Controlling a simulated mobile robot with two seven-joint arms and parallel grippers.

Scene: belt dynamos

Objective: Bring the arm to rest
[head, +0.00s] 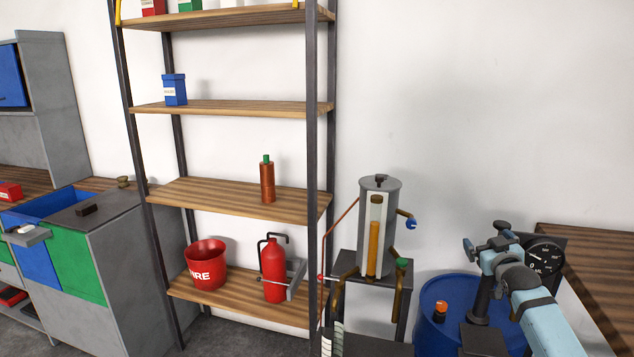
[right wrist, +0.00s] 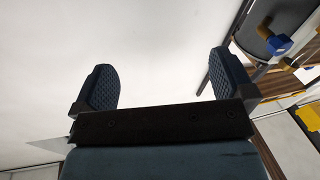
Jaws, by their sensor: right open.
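My right gripper (head: 486,238) is at the end of my light blue right arm, which comes in from the lower right of the head view. It is in front of the white wall, above a blue drum (head: 431,310) in the picture. In the right wrist view the two dark padded fingers of my right gripper (right wrist: 158,80) stand wide apart with nothing between them. My left gripper and arm are not in view.
A grey cylinder apparatus (head: 362,250) with pipes stands left of my gripper. A gauge (head: 546,258) and wooden tabletop (head: 600,262) are close on its right. A shelf rack (head: 240,198) holds a red bucket (head: 206,266) and extinguisher (head: 272,272). The wall above is clear.

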